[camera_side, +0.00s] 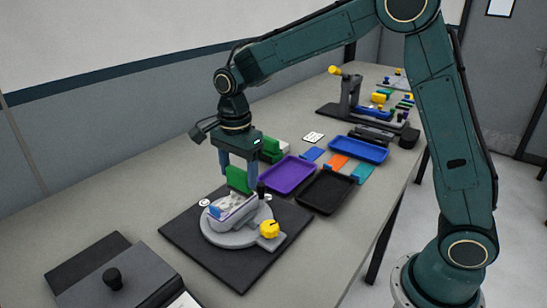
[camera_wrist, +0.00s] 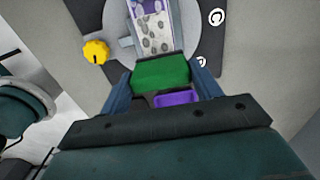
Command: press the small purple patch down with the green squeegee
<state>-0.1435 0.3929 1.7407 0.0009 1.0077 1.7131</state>
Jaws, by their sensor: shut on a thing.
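My gripper (camera_side: 238,174) points down with its blue fingers shut on the green squeegee (camera_side: 236,181). In the wrist view the squeegee (camera_wrist: 160,73) spans between the fingertips (camera_wrist: 161,86). The squeegee is over the far end of a pale workpiece (camera_side: 232,207) on a round grey turntable; I cannot tell whether it touches. In the wrist view the workpiece (camera_wrist: 152,30) has grey blister-like spots on top and purple along its edge (camera_wrist: 134,12). The small purple patch is not clearly distinct from this purple. A blue piece sits at the workpiece's near end in the side view.
A yellow knob (camera_side: 269,229) and a black post stand by the turntable on a dark base plate (camera_side: 190,247). Purple (camera_side: 299,168), black (camera_side: 326,192) and blue (camera_side: 360,149) trays lie behind and right. Another green block (camera_side: 270,146) stands behind the gripper.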

